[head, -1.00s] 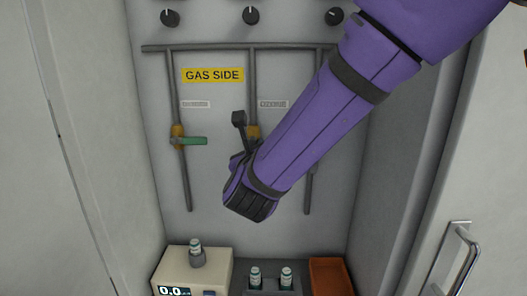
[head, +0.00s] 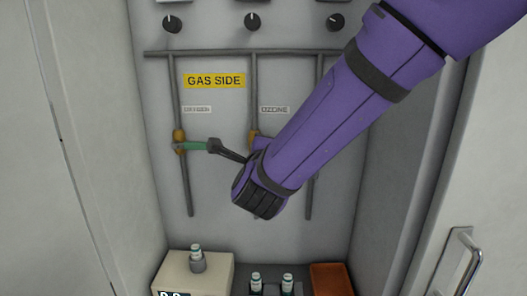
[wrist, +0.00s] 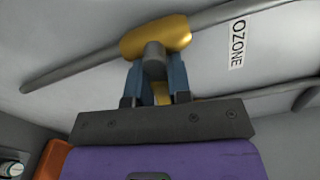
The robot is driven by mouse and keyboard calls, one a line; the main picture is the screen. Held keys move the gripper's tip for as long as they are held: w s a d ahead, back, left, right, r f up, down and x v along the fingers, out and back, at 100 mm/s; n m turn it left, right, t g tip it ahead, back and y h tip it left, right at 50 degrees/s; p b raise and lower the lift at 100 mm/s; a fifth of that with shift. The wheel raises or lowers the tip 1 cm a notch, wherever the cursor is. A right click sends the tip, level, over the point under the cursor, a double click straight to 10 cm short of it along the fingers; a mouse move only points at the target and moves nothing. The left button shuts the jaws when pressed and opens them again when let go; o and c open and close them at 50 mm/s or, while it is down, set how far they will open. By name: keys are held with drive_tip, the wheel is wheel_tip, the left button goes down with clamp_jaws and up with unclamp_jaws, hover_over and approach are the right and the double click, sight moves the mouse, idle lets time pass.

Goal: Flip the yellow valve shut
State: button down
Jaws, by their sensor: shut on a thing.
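The yellow valve (wrist: 155,38) sits on a grey pipe beside the OZONE label (wrist: 237,45) in the wrist view. A bit of its ochre body (head: 253,138) shows on the middle pipe in the head view, mostly behind my arm. My gripper (wrist: 157,84) has its two blue-grey fingers on either side of the valve's yellow handle (wrist: 161,98), below the grey stem. It is shut on that handle, which appears to run crosswise to the pipe. In the head view my forearm hides the fingers and the handle.
Knobs (head: 251,21) line the panel top. Below are a cream instrument (head: 190,273), small vials (head: 288,283) and an orange tray (head: 332,279). Cabinet walls flank both sides.

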drive_tip(key=shift+r+n, duration=0.2)
drive_tip(key=shift+n, duration=0.9)
drive_tip(key=c, duration=1)
unclamp_jaws()
drive_tip(key=shift+c, duration=0.2)
drive_tip(key=shift+s, duration=0.1)
drive_tip(key=s, duration=1)
drive_tip(key=shift+s+a, duration=0.2)
drive_tip(key=shift+s, duration=0.1)
